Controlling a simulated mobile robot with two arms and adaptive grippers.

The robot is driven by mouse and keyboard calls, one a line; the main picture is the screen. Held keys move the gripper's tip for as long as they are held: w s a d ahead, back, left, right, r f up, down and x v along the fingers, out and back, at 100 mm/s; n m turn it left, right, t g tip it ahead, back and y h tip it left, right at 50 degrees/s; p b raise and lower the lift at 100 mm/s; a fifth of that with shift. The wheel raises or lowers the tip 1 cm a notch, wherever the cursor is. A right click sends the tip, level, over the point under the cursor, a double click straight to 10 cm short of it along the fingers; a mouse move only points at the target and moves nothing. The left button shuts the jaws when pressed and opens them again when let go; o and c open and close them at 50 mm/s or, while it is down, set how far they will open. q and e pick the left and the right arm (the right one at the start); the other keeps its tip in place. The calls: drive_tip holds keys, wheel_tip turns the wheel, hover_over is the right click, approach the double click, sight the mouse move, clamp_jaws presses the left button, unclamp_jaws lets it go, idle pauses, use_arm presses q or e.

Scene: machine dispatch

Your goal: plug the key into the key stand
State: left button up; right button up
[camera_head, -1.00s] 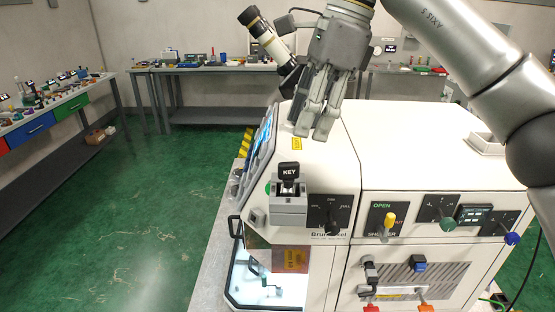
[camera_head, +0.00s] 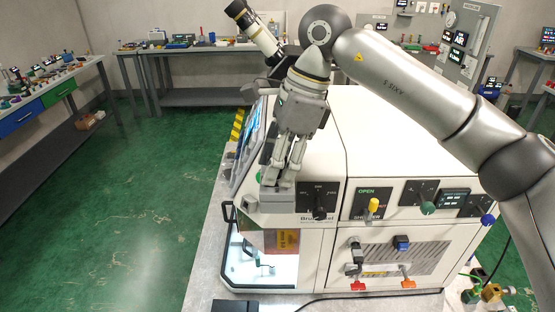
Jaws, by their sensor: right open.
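The grey key stand (camera_head: 277,197) is on the front left of the white machine's top. My right gripper (camera_head: 281,183) reaches down right over the stand, with its fingers open around the place of the key. The fingers cover the black key and its label, so I cannot see the key's seating or whether the fingers touch it. My left gripper is not in view.
A black dial panel (camera_head: 319,197) is just right of the stand. A yellow-handled switch (camera_head: 373,206) and more knobs follow on the machine's front. A glass-fronted lit chamber (camera_head: 262,262) is below. The green floor at left is clear.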

drive_tip(key=c, duration=0.9)
clamp_jaws()
drive_tip(key=shift+r, duration=0.55)
drive_tip(key=s+d+r+b, duration=0.7)
drive_tip(key=s+d+r, duration=0.2)
drive_tip(key=r, duration=0.3)
drive_tip(key=shift+s+d, duration=0.3)
drive_tip(key=shift+s, duration=0.3)
